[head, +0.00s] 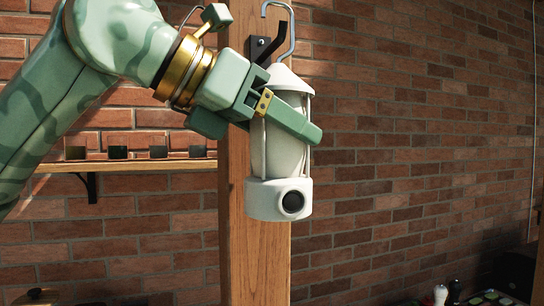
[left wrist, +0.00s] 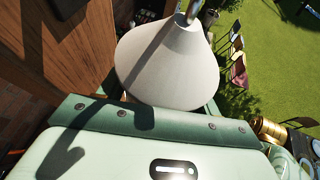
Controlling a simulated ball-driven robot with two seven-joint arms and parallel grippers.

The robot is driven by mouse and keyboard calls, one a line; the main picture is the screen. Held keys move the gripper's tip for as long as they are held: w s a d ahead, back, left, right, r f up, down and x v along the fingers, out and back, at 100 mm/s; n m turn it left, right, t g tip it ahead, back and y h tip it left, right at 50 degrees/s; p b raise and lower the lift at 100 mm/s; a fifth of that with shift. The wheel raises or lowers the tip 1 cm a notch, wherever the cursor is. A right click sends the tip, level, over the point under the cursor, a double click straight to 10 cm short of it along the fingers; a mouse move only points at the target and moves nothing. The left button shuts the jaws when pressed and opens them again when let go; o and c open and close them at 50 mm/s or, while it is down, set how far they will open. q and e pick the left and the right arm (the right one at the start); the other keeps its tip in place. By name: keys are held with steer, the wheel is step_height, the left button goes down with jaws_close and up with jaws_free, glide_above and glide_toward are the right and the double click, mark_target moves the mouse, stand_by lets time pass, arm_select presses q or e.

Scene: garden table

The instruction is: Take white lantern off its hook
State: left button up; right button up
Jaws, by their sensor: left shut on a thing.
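The white lantern (head: 278,198) hangs upright in front of a wooden post (head: 255,265). It has a pale cone cap, a slatted body and a round dark opening in its base. Its grey hooked handle (head: 291,38) rises above the cap, beside the dark hook (head: 264,47) on the post. I cannot tell whether handle and hook touch. My left gripper (head: 290,122) is shut on the lantern's body below the cap; one finger crosses its front, the other is largely hidden. In the left wrist view the cone cap (left wrist: 165,65) fills the upper middle, above my gripper's green edge.
A brick wall (head: 400,150) stands behind the post. A wooden shelf (head: 130,165) with several small dark pots is at the left. Small shakers (head: 440,294) and dark items sit low at the right. The left wrist view shows lawn (left wrist: 270,60) and chairs (left wrist: 237,70).

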arm_select(q)
steer(key=s+d+b, duration=0.2)
steer(key=s, duration=0.5)
steer(key=s+d+b, duration=0.3)
steer(key=s, duration=0.5)
steer(key=shift+s, duration=0.25)
steer(key=w+d+r+p, duration=0.1)
steer(key=d+r+p, duration=0.1)
steer(key=d, duration=0.3)
steer(key=shift+w+d+r+p, duration=0.15)
steer(key=shift+w+r+p, duration=0.1)
steer(key=shift+w+p, duration=0.25)
steer(key=shift+s, duration=0.1)
